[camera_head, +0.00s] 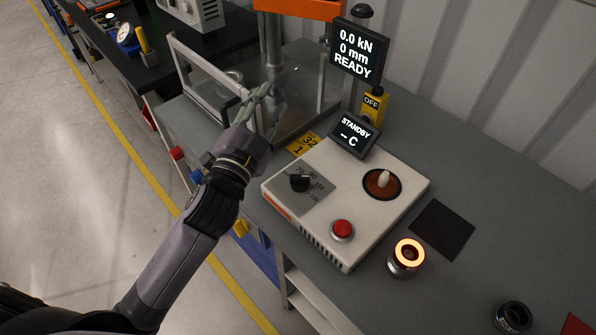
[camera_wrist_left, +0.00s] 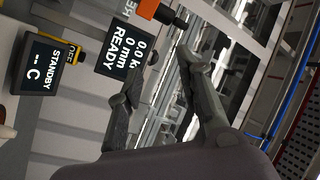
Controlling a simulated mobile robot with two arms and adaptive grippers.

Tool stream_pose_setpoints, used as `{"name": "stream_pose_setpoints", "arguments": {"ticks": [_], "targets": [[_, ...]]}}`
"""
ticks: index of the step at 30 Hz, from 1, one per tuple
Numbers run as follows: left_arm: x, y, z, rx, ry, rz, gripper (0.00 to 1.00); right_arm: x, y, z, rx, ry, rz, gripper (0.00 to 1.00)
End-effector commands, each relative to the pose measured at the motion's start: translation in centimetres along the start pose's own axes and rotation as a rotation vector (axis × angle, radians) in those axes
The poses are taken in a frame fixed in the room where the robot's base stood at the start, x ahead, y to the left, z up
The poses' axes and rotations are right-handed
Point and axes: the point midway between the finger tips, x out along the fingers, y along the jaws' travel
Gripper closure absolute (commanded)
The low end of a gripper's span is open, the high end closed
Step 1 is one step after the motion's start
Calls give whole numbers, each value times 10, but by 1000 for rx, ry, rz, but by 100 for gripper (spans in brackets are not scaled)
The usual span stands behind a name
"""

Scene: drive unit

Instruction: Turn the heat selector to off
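My left gripper (camera_head: 264,96) is beyond and left of the knob, above the bench near a clear guard. In the left wrist view its fingers (camera_wrist_left: 158,72) are apart with nothing between them.
A red button (camera_head: 342,230) and a brown disc with a pale peg (camera_head: 382,184) share the unit's top. A glowing orange ring device (camera_head: 406,257) and a dark mat (camera_head: 443,230) lie right of it. A press with clear guards (camera_head: 209,77) stands behind my left gripper.

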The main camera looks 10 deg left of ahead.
Motion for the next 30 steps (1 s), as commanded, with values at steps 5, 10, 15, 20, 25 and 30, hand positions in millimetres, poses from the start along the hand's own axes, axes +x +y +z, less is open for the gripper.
{"name": "stream_pose_setpoints", "arguments": {"ticks": [5, 10, 15, 20, 25, 30], "targets": [[16, -32, -116, 342, 482, -155, 67, 0, 0, -1, 0, 0, 0, 31], [-8, -17, -197, 715, 925, -240, 67, 0, 0, -1, 0, 0, 0, 31], [-40, 27, -220, 1119, 1335, -233, 67, 0, 0, -1, 0, 0, 0, 31], [-54, 64, -184, 1515, 1672, -109, 67, 0, 0, 0, 0, 0, 0, 31], [-47, 65, -104, 1904, 1938, 184, 67, 0, 0, 0, 0, 0, 0, 31], [-37, 29, -34, 2144, 2062, 536, 67, 0, 0, 0, 0, 0, 0, 31]]}}
